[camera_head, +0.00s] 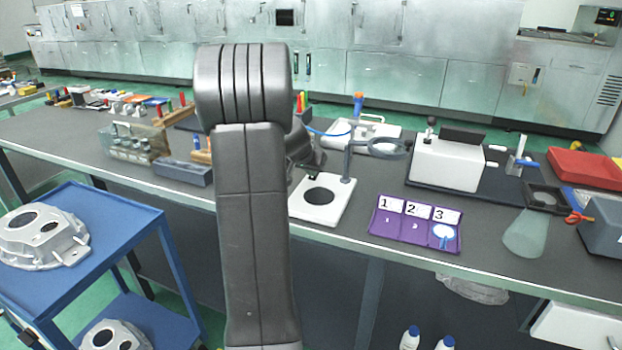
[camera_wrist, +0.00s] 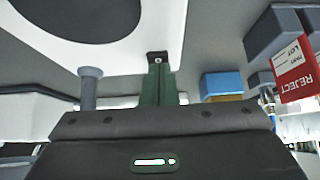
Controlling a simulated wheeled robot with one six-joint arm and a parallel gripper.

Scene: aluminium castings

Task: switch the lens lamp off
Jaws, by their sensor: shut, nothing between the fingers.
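The lens lamp has a white base plate (camera_head: 325,212) with a dark round disc, a grey post (camera_head: 347,165) at its back right, and a round lens head (camera_head: 389,148) on an arm reaching right. I cannot tell whether it is lit, and I make out no switch. My gripper (camera_head: 304,168) is mostly hidden behind my own arm in the head view, close to the plate's back left. In the wrist view my gripper (camera_wrist: 158,62) is shut and empty. The white plate (camera_wrist: 150,32) with its dark disc shows beyond the fingertips; contact cannot be told.
A grey round-topped peg (camera_wrist: 90,88) stands left of the fingers in the wrist view. A purple numbered mat (camera_head: 415,225) lies right of the lamp. A white box (camera_head: 447,162) stands behind it. A bottle rack (camera_head: 135,143) and a grey bin (camera_head: 183,173) lie left.

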